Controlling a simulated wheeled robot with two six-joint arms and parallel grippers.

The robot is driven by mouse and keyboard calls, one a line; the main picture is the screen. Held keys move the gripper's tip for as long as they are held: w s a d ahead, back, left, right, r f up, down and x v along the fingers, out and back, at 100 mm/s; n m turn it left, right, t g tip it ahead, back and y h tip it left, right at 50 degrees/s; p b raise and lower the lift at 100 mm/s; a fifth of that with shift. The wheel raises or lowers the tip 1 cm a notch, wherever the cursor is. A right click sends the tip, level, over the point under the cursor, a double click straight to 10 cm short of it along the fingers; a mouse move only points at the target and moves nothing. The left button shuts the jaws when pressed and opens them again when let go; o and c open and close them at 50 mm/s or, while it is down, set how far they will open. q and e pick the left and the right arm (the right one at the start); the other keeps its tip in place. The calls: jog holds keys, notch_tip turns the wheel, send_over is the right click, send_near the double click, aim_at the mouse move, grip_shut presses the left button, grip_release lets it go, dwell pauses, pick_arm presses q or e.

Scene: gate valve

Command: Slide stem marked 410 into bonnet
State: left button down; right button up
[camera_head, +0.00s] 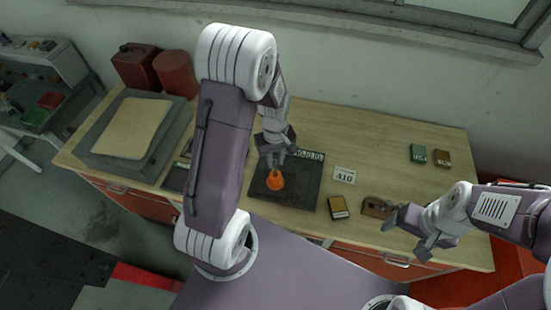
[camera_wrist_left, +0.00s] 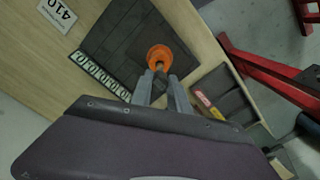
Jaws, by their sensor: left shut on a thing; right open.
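An orange part, seemingly the bonnet (camera_head: 275,181), is over the dark mat (camera_head: 304,193) on the bench. It also shows in the left wrist view (camera_wrist_left: 159,54). My left gripper (camera_head: 277,160) points down right above it. The gripper is shut on a small dark piece, seemingly the stem (camera_wrist_left: 159,70), mostly hidden between the fingers. Its marking cannot be read, and I cannot tell how far it is inside the orange part. A white card marked 410 (camera_head: 344,175) lies right of the mat. My right gripper (camera_head: 426,238) is open near the bench's front right edge.
A black and yellow box (camera_head: 338,207) and a brown wooden block (camera_head: 376,208) lie at the front, close to my right gripper. Two small boxes, green (camera_head: 418,153) and brown (camera_head: 441,158), stand at the right. A grey tray (camera_head: 92,156) fills the left end.

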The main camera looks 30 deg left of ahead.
aim_at(275, 174)
pick_arm(q)
jog(key=shift+f+b, duration=2)
jog(key=shift+f, duration=0.6)
dwell(1.6)
dwell(0.6)
jog(key=c, duration=1.2)
grip_release()
notch_tip(275, 174, up, 9)
jog(key=shift+s+r+b, duration=0.1)
jog(key=shift+b, duration=0.7)
